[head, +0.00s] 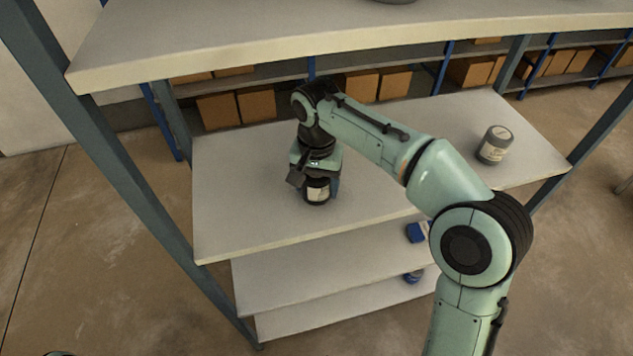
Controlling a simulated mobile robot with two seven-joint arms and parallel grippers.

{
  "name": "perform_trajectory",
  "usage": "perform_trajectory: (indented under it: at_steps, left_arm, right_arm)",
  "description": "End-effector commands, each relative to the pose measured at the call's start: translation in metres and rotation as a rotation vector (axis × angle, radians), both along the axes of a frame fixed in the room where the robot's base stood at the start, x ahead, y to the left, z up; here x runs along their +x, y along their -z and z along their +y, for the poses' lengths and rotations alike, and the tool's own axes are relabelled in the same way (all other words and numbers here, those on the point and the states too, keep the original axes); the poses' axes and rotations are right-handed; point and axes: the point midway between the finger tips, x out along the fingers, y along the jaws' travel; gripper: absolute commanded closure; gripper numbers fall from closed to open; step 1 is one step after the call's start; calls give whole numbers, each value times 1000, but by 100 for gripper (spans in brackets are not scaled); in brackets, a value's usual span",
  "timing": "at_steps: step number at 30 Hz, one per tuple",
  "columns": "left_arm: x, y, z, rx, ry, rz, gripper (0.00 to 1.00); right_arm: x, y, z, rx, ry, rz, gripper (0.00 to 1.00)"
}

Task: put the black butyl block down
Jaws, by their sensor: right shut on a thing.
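My right gripper (301,178) points down over the left part of the middle shelf (235,200). It is shut on a dark, rounded thing with a pale label (317,191), which I take to be the black butyl block. The block is upright and at or just above the shelf surface; I cannot tell whether it touches. The gripper and wrist hide its upper part. My left gripper is not in view.
A grey labelled jar (495,145) stands at the right of the same shelf. Blue items (416,233) sit on lower shelves. Blue-grey posts (120,180) flank the rack. The shelf left of the block is clear.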

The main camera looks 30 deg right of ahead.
Motion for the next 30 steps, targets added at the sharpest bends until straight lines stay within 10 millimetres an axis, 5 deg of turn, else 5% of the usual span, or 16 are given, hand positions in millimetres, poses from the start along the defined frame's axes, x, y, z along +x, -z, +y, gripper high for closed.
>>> perform_trajectory:
  at_steps: [2,3,4,15,30]
  left_arm:
    - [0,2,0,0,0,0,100]
    - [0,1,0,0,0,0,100]
    - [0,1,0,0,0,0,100]
    - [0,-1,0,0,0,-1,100]
    - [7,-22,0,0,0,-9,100]
  right_arm:
    - [0,3,0,0,0,0,73]
    - [0,3,0,0,0,0,18]
    - [0,2,0,0,0,0,8]
    - [0,-3,0,0,0,0,6]
    - [0,-73,0,-1,-1,-1,6]
